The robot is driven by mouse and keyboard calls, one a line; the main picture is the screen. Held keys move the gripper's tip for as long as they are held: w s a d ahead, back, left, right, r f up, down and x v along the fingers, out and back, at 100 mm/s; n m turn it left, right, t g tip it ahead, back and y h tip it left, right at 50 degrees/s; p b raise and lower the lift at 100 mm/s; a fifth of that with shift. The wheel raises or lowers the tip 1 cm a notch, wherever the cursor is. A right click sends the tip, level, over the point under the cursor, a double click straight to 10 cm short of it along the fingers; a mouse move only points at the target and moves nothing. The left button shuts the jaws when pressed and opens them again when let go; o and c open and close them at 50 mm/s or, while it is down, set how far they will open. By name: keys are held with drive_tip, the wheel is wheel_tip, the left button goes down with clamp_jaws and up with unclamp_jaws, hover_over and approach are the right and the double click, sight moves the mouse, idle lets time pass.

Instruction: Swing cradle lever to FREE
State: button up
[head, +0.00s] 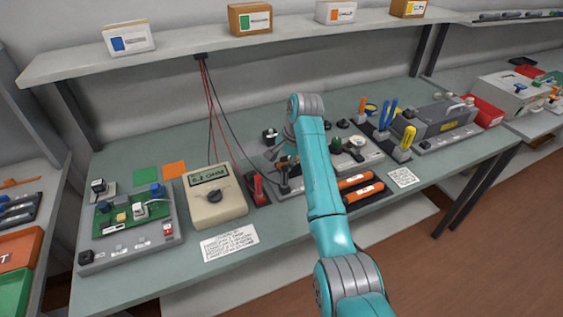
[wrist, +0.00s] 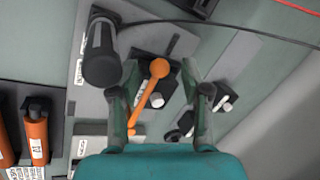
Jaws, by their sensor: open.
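An orange lever (wrist: 145,105) with a round ball end (wrist: 159,67) shows in the wrist view. It lies over a dark block on a grey plate (wrist: 122,18), slanting down-left from the ball. My gripper (wrist: 161,93) is open, with one finger on each side of the lever and no clear contact. White labels sit on the plate, but their words are too small to read. In the head view my teal arm reaches over the grey fixture plate (head: 372,163). The gripper and lever are mostly hidden there behind the arm.
A tall dark cylinder (wrist: 101,55) stands beside the left finger, and a black cable crosses above. White-tipped dark parts (wrist: 222,101) lie near the right finger. Orange cartridges (head: 357,180) lie in front of the fixture. A meter (head: 215,195) stands to its left.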

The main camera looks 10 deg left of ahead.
drive_tip(key=shift+f, duration=0.15)
clamp_jaws()
idle(0.4)
